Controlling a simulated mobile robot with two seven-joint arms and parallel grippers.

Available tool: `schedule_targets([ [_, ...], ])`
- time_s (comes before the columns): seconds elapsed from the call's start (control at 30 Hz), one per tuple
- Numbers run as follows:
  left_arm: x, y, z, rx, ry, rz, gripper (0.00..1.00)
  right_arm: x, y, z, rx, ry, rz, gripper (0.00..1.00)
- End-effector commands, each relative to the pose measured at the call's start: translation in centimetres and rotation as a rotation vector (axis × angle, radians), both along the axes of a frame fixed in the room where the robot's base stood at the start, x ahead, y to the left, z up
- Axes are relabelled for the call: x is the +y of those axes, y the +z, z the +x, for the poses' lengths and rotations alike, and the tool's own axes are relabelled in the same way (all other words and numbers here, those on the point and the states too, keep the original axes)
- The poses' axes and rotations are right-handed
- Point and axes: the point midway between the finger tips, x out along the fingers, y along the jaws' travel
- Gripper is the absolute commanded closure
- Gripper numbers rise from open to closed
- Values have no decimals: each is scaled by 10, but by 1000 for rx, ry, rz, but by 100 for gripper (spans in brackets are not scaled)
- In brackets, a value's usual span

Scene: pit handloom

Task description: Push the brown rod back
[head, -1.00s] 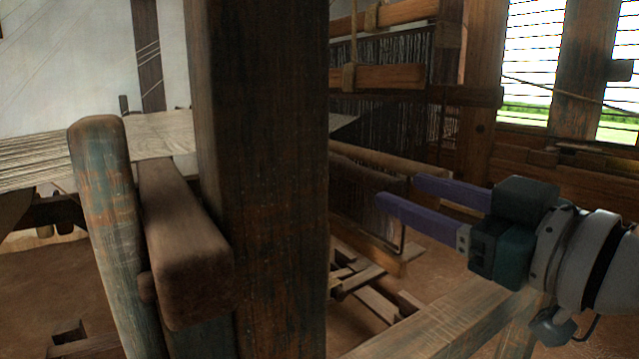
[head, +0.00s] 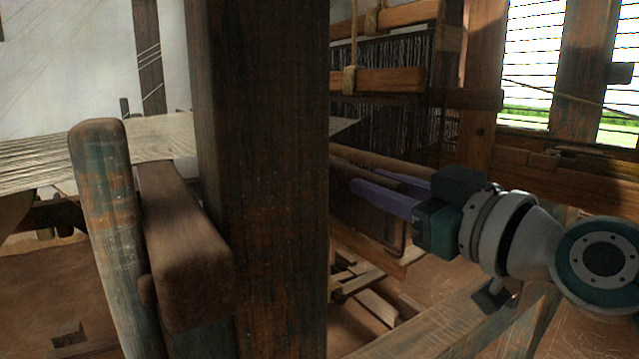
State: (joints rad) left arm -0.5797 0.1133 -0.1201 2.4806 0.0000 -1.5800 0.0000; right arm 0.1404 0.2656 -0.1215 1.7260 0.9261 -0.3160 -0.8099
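A brown round rod (head: 362,160) runs from behind the dark post towards my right gripper, in the right half of the head view. Its left end is hidden by the post, and its right end goes behind the gripper. My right gripper (head: 367,180) has two purple fingers pointing left, with a gap between them and nothing seen in it. The fingers overlap the rod's lower side in the picture; I cannot tell whether they touch it. My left gripper is not in view.
A thick dark post (head: 265,200) stands in the middle and blocks part of the loom. A worn greenish upright (head: 105,220) and a brown beam (head: 185,240) stand left of it. A pale rail (head: 450,315) runs below my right arm. Wooden treadles (head: 365,290) lie low behind.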

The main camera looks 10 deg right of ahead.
Motion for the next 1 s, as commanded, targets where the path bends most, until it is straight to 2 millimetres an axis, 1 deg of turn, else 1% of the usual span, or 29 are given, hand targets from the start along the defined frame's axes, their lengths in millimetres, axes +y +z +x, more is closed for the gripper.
schedule_targets([
  [0.03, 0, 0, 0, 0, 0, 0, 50, 0, 0, 0, 0, 0, 0, 80],
  [0.2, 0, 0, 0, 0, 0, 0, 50, 0, 0, 0, 0, 0, 0, 99],
  [0.23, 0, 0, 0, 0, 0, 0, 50, 0, 0, 0, 0, 0, 0, 100],
  [1.0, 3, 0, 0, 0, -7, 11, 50, 0, 0, 0, 0, 0, -1, 100],
])
